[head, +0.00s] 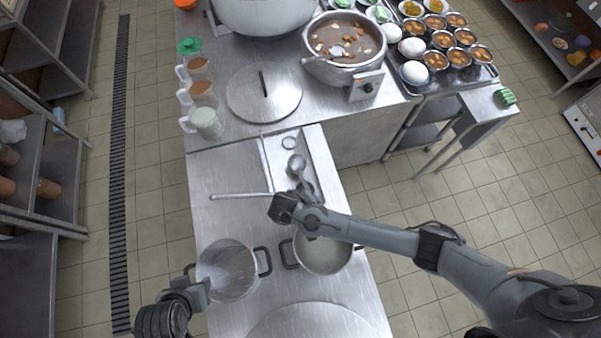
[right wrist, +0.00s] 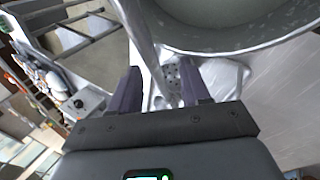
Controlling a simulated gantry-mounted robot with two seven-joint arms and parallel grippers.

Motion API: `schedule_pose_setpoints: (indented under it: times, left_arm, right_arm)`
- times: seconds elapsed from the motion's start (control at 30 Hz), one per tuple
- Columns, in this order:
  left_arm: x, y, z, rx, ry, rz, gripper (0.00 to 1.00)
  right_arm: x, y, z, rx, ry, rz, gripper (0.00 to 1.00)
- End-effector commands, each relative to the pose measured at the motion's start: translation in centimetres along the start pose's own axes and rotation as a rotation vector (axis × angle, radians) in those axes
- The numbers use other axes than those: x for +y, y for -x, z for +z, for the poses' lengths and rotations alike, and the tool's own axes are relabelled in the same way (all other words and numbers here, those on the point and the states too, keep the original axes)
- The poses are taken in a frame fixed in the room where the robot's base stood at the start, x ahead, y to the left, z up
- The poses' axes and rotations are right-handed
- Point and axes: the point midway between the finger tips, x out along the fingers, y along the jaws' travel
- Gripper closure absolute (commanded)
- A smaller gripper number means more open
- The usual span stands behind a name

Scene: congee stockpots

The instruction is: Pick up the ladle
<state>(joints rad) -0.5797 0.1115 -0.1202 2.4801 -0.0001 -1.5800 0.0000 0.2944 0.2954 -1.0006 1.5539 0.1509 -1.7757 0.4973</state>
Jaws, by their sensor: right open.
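Metal ladles lie in a narrow steel tray on the counter; the bowl of one ladle (head: 297,164) shows in the head view, with another utensil bowl just below it. A thin metal handle (head: 238,196) lies across the counter to the left of my right gripper (head: 290,207). The right gripper is open over the tray's near end and partly hides the utensils. In the right wrist view, a silver handle (right wrist: 146,45) runs down toward the space between the open fingers (right wrist: 162,90); I cannot tell whether they touch it. My left gripper (head: 192,288) is beside the empty pot's left side; its jaw opening is unclear.
An empty steel pot (head: 228,272) and a pot of pale congee (head: 322,255) stand in front. A flat lid (head: 264,92), several jugs and a pot of brown stew (head: 345,38) are behind. A tray of cups and eggs (head: 455,80) is at back right.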

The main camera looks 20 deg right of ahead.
Motion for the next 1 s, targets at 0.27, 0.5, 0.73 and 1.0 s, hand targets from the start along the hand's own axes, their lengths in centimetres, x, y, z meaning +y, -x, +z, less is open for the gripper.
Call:
schedule_pose_setpoints:
  times: [0.27, 0.5, 0.73, 1.0]
  left_arm:
    - [-0.1, 0.7, -0.2, 0.0, -0.004, -0.003, 0.57]
    - [-0.3, 0.8, -0.2, -0.001, -0.011, -0.009, 0.57]
    - [-0.3, 0.7, -0.1, -0.002, -0.013, -0.01, 0.57]
    - [-0.2, 0.7, -0.2, -0.002, -0.009, -0.007, 0.57]
  right_arm:
    - [0.7, -3.5, 0.5, -0.004, -0.001, 0.002, 0.53]
    - [0.7, -4.6, 0.5, -0.001, -0.001, 0.001, 0.53]
    - [0.7, -4.6, 0.5, -0.001, 0.0, 0.001, 0.63]
    - [0.7, -4.6, 0.5, -0.001, 0.0, 0.001, 1.0]
